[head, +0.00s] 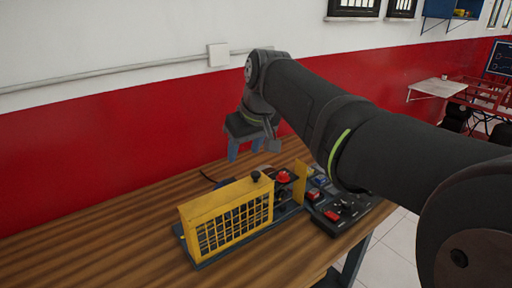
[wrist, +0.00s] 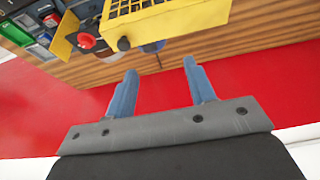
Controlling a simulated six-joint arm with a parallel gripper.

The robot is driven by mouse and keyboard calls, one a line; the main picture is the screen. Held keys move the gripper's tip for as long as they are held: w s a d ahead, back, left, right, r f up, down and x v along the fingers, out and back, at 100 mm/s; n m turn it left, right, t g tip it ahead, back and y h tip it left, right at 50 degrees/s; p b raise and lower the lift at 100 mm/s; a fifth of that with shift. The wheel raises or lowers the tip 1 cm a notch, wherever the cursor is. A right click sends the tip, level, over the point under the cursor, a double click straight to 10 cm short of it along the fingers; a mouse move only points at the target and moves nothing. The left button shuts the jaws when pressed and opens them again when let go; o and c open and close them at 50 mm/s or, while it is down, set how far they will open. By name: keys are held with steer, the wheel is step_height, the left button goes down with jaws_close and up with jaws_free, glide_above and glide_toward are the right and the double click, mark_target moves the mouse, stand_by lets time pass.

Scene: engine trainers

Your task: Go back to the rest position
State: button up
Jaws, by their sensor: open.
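My gripper (head: 245,149) is open, with its two blue fingers apart and nothing between them. In the head view it hangs in the air behind the yellow engine trainer (head: 222,217), above the back part of the table and in front of the red wall. In the wrist view the gripper (wrist: 158,80) points toward the table's back edge, and the trainer's yellow grille (wrist: 150,12) shows beyond the fingertips.
The wooden table (head: 90,245) is clear at the left. A dark control panel (head: 340,210) with red and blue parts sits right of the trainer. A red knob (head: 284,177) stands on the trainer. The red wall (head: 100,150) is close behind the table. A white wall box (head: 218,55) hangs above.

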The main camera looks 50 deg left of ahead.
steer(key=shift+s+d, duration=0.15)
steer(key=shift+s, duration=0.3)
steer(key=shift+w, duration=0.15)
steer(key=w+f, duration=0.3)
steer(key=w, duration=1.7)
steer(key=shift+w+a+f, duration=0.15)
steer(key=shift+w+a, duration=0.25)
steer(key=shift+a, duration=0.05)
steer(key=shift+s, duration=0.1)
